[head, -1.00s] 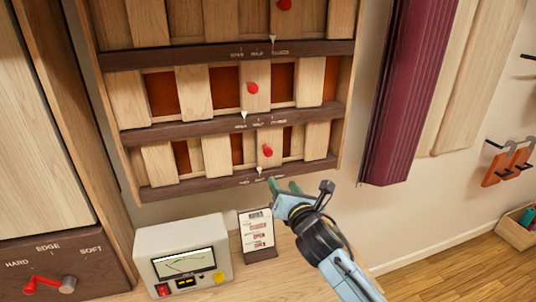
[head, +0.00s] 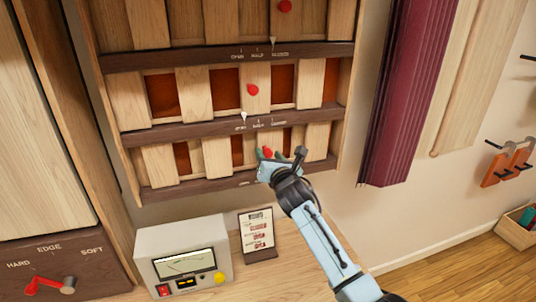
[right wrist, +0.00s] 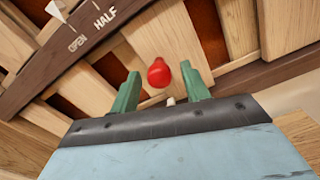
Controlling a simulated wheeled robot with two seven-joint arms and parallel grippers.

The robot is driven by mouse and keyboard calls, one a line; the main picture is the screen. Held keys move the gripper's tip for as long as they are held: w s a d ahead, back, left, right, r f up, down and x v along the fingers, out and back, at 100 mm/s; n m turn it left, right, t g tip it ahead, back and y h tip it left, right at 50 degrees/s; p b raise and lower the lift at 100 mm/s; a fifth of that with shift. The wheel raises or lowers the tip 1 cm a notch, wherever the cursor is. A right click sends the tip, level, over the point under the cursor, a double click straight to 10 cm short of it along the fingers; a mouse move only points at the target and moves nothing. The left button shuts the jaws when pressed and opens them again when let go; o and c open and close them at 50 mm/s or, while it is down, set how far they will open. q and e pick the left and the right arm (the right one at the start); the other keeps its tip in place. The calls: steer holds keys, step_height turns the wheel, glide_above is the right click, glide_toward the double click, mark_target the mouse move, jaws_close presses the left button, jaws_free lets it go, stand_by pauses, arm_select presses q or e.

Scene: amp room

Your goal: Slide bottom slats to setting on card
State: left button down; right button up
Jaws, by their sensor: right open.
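The bottom slats (head: 217,155) are pale wood panels with dark red gaps between them, in the lowest row of the wall unit. Their red knob (head: 267,152) also shows in the right wrist view (right wrist: 159,72). My right gripper (head: 270,158) is open at this knob; its two green fingertips (right wrist: 158,90) stand on either side of it, with space between knob and fingers. The bottom row's scale is mostly hidden behind the gripper. The setting card (head: 256,233) stands on the ledge below; its small print is hard to read. My left gripper is not in view.
The middle row's knob (head: 253,90) and its white pointer, near OPEN, sit above. The top knob (head: 284,6) is higher; its pointer is near CLOSED. A meter box (head: 184,255) stands left of the card. A maroon panel (head: 408,95) hangs to the right.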

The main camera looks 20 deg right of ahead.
steer(key=shift+w+d, duration=0.1)
steer(key=shift+w, duration=0.55)
jaws_close()
